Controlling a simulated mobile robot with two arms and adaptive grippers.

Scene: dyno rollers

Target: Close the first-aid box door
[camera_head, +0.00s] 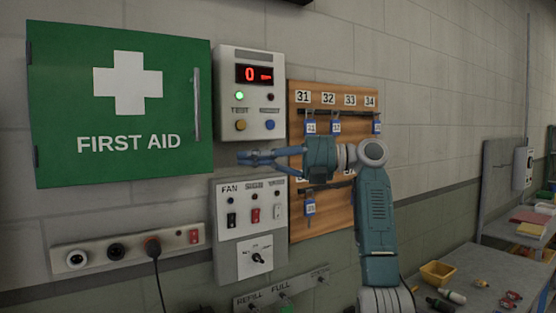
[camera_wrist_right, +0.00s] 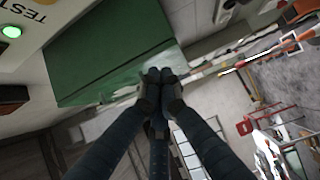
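The first-aid box (camera_head: 120,105) is on the wall at the left of the head view. Its green door carries a white cross and a vertical handle (camera_head: 197,104) near its right edge. The door looks flat against the box; I see no clear gap, but cannot tell whether it is fully shut. My right gripper (camera_head: 243,157) points left, just right of the box's lower right corner. In the right wrist view the fingertips (camera_wrist_right: 160,76) are together with nothing between them, in front of the green box (camera_wrist_right: 115,55). My left gripper is out of view.
A display panel (camera_head: 250,125), a fan switch panel (camera_head: 226,218) and a wooden key board (camera_head: 335,220) are right of the box, near my right arm. A socket strip (camera_head: 90,250) with a plugged cable is below. A workbench (camera_head: 470,270) with a yellow bin (camera_head: 437,273) stands right.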

